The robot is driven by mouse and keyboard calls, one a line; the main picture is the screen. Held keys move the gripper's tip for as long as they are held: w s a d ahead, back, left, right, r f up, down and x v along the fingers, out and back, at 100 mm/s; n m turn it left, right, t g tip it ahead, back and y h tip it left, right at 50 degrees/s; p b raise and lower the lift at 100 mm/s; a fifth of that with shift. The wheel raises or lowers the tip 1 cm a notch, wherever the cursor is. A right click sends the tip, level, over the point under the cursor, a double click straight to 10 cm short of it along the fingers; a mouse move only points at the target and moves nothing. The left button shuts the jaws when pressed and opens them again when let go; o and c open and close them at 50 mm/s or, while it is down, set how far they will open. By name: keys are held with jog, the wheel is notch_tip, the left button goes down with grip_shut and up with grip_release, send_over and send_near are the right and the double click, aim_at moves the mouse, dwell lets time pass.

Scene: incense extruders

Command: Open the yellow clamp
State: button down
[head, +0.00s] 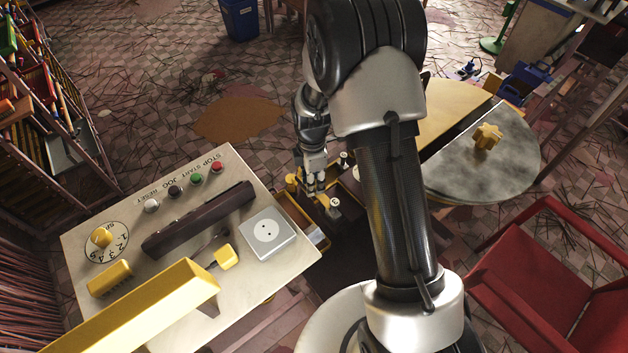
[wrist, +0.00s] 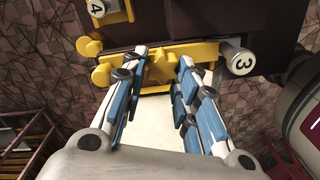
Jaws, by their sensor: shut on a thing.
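The yellow clamp (wrist: 203,52) is a long yellow bar with shaped ends across a dark body in the wrist view. White round ends marked 3 (wrist: 236,58) and 4 (wrist: 98,10) sit beside its yellow parts. My gripper (wrist: 164,62) has its two blue-padded fingers on either side of a small yellow star-shaped part of the clamp and is shut on it. In the head view my gripper (head: 316,186) reaches down among yellow parts on the dark machine, and my arm hides much of that machine.
A control panel (head: 85,238) with a dial, buttons and a yellow lever stands at left. A round table (head: 520,165) with a yellow star knob (head: 486,136) is at right. A red chair (head: 590,250) stands front right. Racks (head: 50,120) line the left edge.

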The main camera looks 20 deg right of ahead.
jog(key=shift+w+r+t, duration=0.15)
jog(key=shift+w+r, duration=0.1)
jog(key=shift+w, duration=0.3)
jog(key=shift+w+r+t, duration=0.15)
jog(key=shift+w+r, duration=0.05)
jog(key=shift+w, duration=0.3)
jog(key=c, duration=1.2)
grip_release()
jog(key=shift+w+f, duration=0.15)
jog(key=shift+c, duration=0.2)
jog(key=shift+r, duration=0.55)
notch_tip(320, 180, up, 7)
jog(key=shift+s+f, duration=0.2)
jog(key=shift+s, duration=0.2)
